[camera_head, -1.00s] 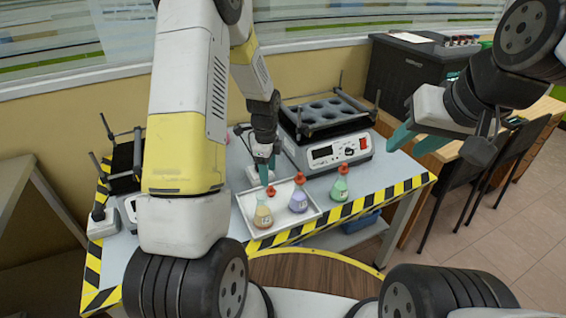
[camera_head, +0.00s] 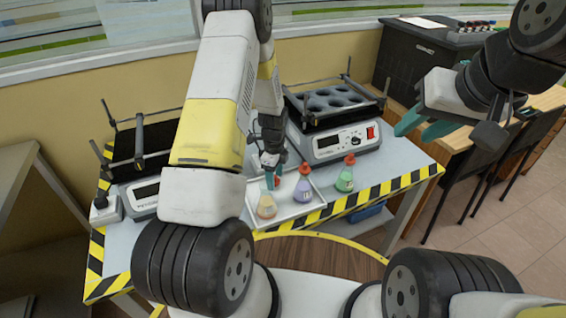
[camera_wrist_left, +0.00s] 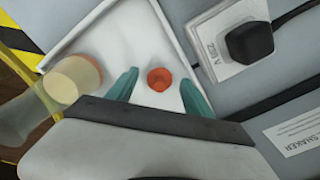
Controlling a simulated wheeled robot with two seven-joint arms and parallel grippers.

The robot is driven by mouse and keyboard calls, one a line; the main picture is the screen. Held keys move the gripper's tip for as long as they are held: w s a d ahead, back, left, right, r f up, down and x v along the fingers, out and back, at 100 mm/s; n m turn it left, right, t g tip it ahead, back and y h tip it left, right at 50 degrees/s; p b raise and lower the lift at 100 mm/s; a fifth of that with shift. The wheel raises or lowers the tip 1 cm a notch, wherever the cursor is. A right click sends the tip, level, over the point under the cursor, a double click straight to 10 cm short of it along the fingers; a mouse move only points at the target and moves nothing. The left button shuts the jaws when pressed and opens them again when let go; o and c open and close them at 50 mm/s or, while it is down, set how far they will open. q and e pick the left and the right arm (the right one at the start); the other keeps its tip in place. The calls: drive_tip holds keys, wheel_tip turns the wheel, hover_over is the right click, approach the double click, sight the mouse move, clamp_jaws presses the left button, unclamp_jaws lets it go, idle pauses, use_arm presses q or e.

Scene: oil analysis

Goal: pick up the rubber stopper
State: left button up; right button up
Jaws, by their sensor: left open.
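The red rubber stopper (camera_wrist_left: 160,79) lies on the white tray (camera_wrist_left: 100,40) in the left wrist view. My left gripper (camera_wrist_left: 160,88) is open, with one teal finger on each side of the stopper and gaps between. In the head view my left gripper (camera_head: 272,179) is low over the tray (camera_head: 318,205), just behind the yellow flask (camera_head: 266,205), and largely hides the loose stopper. The yellow flask (camera_wrist_left: 75,80) has no stopper. My right gripper (camera_head: 422,124) is raised at the right, its teal fingers apart and empty.
A purple flask (camera_head: 303,190) and a green flask (camera_head: 344,180), both with red stoppers, stand close by to the right. A shaker (camera_head: 335,145) stands behind the tray; another (camera_head: 140,190) is at the left. A black-knobbed box (camera_wrist_left: 240,43) sits beside the tray.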

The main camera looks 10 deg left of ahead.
use_arm(q)
clamp_jaws()
